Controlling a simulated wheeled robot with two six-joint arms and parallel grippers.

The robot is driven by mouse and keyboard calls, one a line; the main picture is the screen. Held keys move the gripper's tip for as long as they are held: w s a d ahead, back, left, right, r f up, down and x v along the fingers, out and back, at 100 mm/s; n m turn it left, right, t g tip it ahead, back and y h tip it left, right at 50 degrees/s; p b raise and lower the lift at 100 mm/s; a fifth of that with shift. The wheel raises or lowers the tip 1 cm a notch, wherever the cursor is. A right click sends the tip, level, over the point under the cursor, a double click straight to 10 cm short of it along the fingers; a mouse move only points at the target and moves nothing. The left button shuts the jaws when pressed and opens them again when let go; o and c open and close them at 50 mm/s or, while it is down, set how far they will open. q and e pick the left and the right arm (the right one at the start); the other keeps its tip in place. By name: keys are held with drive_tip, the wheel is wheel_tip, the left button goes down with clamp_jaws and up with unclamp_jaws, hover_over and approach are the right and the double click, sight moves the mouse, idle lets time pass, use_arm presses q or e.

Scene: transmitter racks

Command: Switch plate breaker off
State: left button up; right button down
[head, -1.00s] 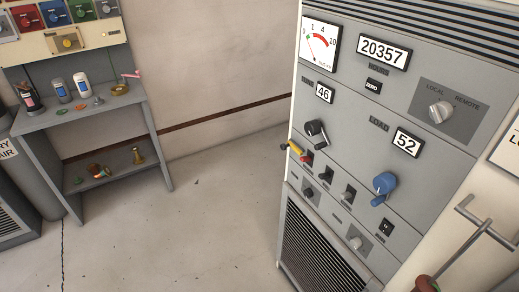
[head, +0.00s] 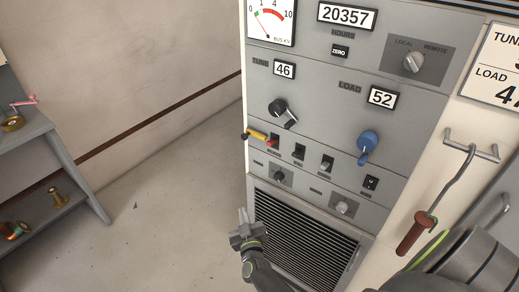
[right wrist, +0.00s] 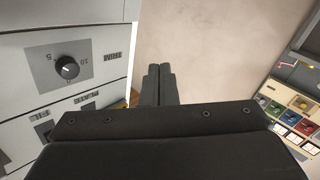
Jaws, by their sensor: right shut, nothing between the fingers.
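The grey transmitter cabinet front (head: 330,125) carries a row of small switches below the TUNE and LOAD counters. A yellow lever with a black end (head: 256,135) sits left of the red switch. Their labels are too small to read in the head view. In the right wrist view a PLATE label (right wrist: 88,104) shows beside the TRIM knob (right wrist: 67,68). My right gripper (head: 242,218) is shut and empty, in front of the lower grille's left edge, below the switches. My left gripper is out of view.
A black TUNE knob (head: 279,108) and a blue LOAD knob (head: 367,145) stick out above the row. A hook rod with a brown handle (head: 416,233) hangs at the right. A grey shelf (head: 75,165) stands left. Floor between is open.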

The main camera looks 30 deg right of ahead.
drive_tip(key=w+d+r+m+g+h+b, duration=0.1)
drive_tip(key=r+m+g+h, duration=0.4)
drive_tip(key=r, duration=0.8)
drive_tip(key=d+r+m+g+h+b, duration=0.2)
drive_tip(key=r+m+g+h, duration=0.3)
drive_tip(key=r, duration=0.8)
drive_tip(key=m+h+b, duration=0.1)
drive_tip(key=m, duration=0.2)
drive_tip(key=shift+w+d, duration=0.2)
drive_tip(key=shift+w, duration=0.15)
drive_tip(key=shift+d, duration=0.1)
drive_tip(key=p, duration=0.2)
hover_over(271, 143)
drive_tip(key=shift+w+a+r, duration=0.15)
drive_tip(key=shift+a+r, duration=0.05)
drive_tip(key=shift+a, duration=0.25)
wheel_tip(271, 143, down, 2)
drive_tip(key=shift+f, duration=0.25)
drive_tip(key=shift+a+f, duration=0.35)
drive_tip(key=shift+f, duration=0.45)
drive_tip(key=shift+a+f, duration=0.1)
